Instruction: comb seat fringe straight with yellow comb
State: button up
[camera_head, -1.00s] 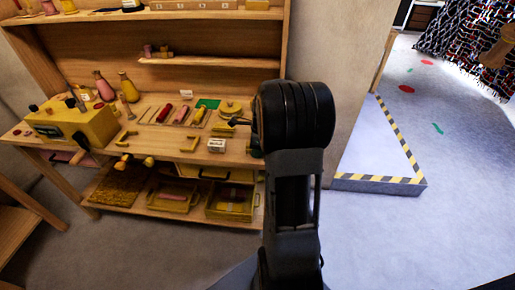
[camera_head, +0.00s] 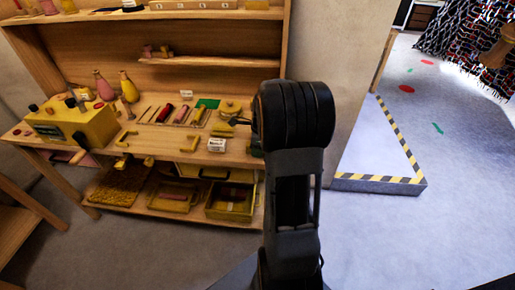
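My black arm stands in the middle of the view. A small dark tip (camera_head: 239,121) shows left of its upper joint, over the right part of the workbench; it may be my gripper, but its fingers are too small and hidden to read. A yellow tool (camera_head: 198,116) lies in the row of tools on the bench; I cannot tell whether it is the yellow comb. At the far upper right hangs a dark woven piece with a pale fringe (camera_head: 480,86), beside a wooden part (camera_head: 502,50); the picture edge cuts it off. I cannot tell whether it is the seat.
The wooden workbench (camera_head: 75,146) carries a yellow box (camera_head: 88,126), bottles (camera_head: 128,87) and a white labelled box (camera_head: 216,145). Bins (camera_head: 231,203) stand on its lower shelf. A low platform (camera_head: 375,172) with striped edges is at right. The grey floor (camera_head: 455,190) beyond is mostly clear.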

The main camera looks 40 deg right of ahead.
jog(key=shift+r, duration=0.15)
jog(key=shift+r+p, duration=0.8)
jog(key=shift+p, duration=0.1)
grip_shut()
dwell(0.4)
jog(key=shift+r+p, duration=2.75)
jog(key=shift+r, duration=0.25)
